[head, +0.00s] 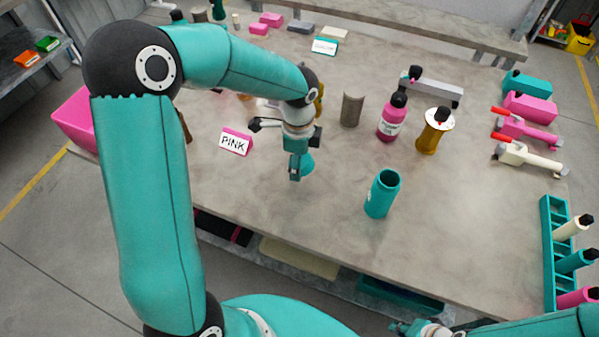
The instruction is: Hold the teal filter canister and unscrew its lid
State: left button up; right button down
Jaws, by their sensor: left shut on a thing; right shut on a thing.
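The teal filter canister (379,198) stands upright on the workbench, right of the middle, with a round opening showing at its top. My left gripper (299,165) points down over the bench, to the left of the canister and apart from it. It is shut on a teal rounded piece, which looks like the lid (307,163); the fingers hide part of it. My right gripper (408,327) is at the bottom edge, in front of the bench and away from the canister. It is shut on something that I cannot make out.
A pink bottle (391,122), an amber canister (433,135) and a grey-brown cylinder (351,109) stand behind the teal canister. A PINK sign (236,142) is at left. A teal rack (549,240) stands at right. The bench around the canister's front is clear.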

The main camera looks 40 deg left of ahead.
pick_arm(q)
jog(key=shift+f, duration=2.35)
jog(key=shift+f, duration=0.1)
jog(key=o, duration=0.9)
jog(key=shift+o, duration=0.2)
